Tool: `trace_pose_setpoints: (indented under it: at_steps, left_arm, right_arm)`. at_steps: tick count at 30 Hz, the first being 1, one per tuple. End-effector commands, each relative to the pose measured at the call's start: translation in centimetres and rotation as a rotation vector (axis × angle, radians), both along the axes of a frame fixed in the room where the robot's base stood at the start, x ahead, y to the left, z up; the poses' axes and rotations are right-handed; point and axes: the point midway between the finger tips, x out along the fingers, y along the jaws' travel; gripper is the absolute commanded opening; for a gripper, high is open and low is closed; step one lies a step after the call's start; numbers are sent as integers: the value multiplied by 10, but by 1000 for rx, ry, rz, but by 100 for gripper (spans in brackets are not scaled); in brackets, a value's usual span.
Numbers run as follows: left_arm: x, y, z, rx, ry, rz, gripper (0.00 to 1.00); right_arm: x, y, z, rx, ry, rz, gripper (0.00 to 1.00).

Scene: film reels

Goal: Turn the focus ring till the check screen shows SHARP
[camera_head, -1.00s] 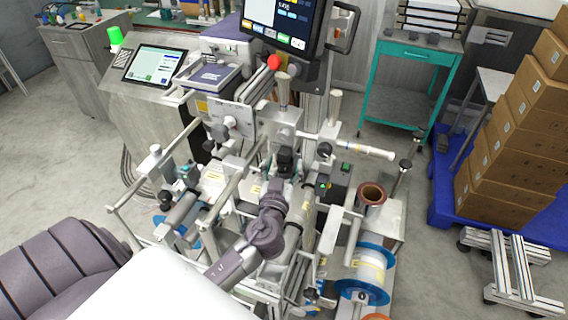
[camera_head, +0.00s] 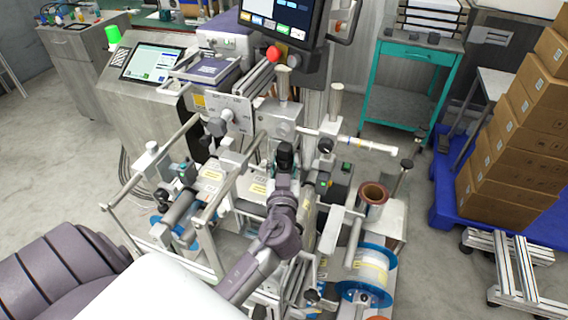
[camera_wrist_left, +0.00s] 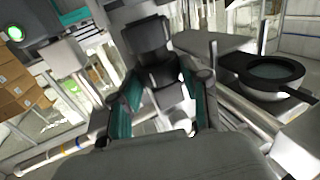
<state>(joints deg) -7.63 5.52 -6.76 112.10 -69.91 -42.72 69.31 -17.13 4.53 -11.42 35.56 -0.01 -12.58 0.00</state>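A black upright cylinder (camera_head: 285,155), which looks like the lens with the focus ring, stands in the middle of the machine in the head view. My left gripper (camera_head: 284,176) reaches it from the near side. In the left wrist view, the gripper's teal-padded fingers (camera_wrist_left: 160,92) are spread apart, with the dark cylinder (camera_wrist_left: 148,42) ahead and between their tips. Whether the pads touch it is not clear. A dark monitor (camera_head: 283,22) is at the top, cut off by the frame. I cannot read SHARP on it. My right gripper is out of view.
A tilted touch panel (camera_head: 153,64) stands at the left, beside a green lamp (camera_head: 113,35). A red button (camera_head: 273,53) sits below the monitor. Metal rollers and rods crowd around the gripper. A blue reel (camera_head: 366,275) is at the lower right, with boxes (camera_head: 520,135) beyond.

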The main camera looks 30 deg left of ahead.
Motion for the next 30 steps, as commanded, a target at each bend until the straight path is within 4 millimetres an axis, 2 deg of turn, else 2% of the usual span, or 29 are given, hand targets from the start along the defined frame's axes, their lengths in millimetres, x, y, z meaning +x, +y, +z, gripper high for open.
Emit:
trace_pose_setpoints:
  at_steps: [1,4,5,14,17,30]
  left_arm:
    - [0,1,1,1,-2,2,52]
    - [0,1,1,1,-1,2,69]
    - [0,1,1,1,-1,2,71]
    - [-1,0,0,-1,-1,1,71]
    - [-7,-4,0,-3,-1,0,71]
    - [-80,-49,0,-3,1,2,71]
  right_arm:
    - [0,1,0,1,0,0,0]
    - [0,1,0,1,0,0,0]
    - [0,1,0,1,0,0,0]
    - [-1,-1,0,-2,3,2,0]
    - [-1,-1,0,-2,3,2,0]
    - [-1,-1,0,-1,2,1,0]
